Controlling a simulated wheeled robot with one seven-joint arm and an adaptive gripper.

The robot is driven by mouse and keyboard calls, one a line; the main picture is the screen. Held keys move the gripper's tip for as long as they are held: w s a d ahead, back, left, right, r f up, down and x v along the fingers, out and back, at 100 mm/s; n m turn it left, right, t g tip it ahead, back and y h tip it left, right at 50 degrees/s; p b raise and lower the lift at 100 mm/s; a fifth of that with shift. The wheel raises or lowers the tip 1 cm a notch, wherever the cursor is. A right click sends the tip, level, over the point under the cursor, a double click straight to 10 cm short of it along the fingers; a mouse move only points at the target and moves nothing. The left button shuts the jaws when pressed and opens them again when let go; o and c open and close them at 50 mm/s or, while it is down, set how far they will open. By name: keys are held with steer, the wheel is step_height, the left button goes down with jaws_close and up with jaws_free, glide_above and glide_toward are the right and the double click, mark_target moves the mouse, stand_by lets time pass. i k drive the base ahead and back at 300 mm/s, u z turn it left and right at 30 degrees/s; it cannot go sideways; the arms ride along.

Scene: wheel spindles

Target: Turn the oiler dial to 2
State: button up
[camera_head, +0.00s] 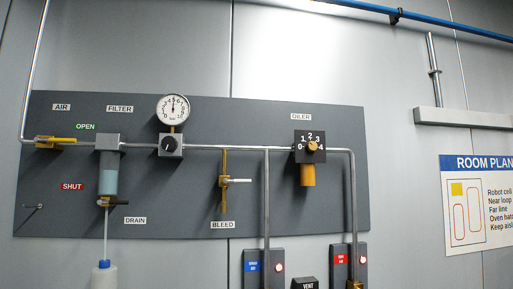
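The oiler dial is on the right part of a dark grey wall panel (200,215), under the OILER label (301,117). It has a black square plate (300,157) with white numbers 0 to 4 in an arc, 2 at the top. A small round brass knob (312,146) sits at the plate's middle. The knob's pointer is too small to read, so I cannot tell its setting. An amber bowl (308,176) hangs below the plate. My gripper is not in view, and nothing touches the dial.
A pipe (230,147) runs across the panel. The space before the dial looks clear.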

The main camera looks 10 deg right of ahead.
mark_target(312, 146)
steer(key=u, duration=1.05)
steer(key=i, duration=0.85)
steer(key=z, duration=1.65)
